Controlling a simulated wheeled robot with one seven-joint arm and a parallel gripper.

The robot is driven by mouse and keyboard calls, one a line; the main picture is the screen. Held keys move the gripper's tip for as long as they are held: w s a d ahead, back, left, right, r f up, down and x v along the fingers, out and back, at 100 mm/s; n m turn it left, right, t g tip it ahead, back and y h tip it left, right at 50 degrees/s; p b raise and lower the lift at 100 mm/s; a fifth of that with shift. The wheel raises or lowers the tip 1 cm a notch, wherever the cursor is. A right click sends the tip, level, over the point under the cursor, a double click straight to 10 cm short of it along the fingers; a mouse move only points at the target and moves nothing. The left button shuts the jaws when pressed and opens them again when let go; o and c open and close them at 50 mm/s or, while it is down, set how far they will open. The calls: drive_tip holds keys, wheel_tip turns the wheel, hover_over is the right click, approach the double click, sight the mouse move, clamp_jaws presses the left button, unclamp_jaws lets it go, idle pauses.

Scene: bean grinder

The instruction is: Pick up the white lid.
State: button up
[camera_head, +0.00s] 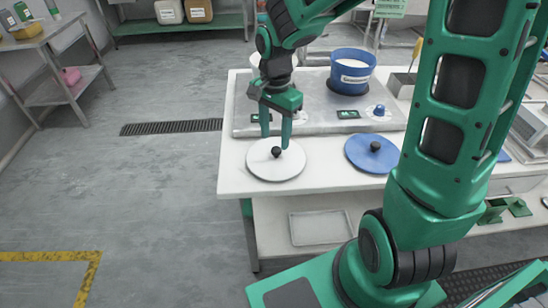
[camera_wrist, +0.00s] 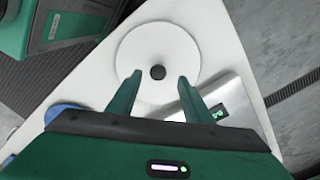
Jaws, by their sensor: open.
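The white lid (camera_head: 262,168) is a flat round disc with a black knob (camera_head: 276,152) at its middle. It lies on the white table near its front left corner. The lid also shows in the wrist view (camera_wrist: 158,40), with its knob (camera_wrist: 157,72) just ahead of the gap between my fingertips. My gripper (camera_head: 275,137) is open and empty above the lid, close to the knob. In the wrist view my two fingers (camera_wrist: 158,78) are spread on either side of the knob's line. I cannot tell the exact height above the knob.
A blue lid (camera_head: 362,158) with a black knob lies to the right on the table (camera_head: 320,178). A metal plate with a blue pot (camera_head: 352,80) stands behind. A lower shelf holds a tray (camera_head: 320,228). Floor to the left is clear.

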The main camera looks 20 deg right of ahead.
sight(276, 149)
wheel_tip(276, 149, down, 4)
drive_tip(key=shift+d+f, duration=0.15)
clamp_jaws()
idle(0.4)
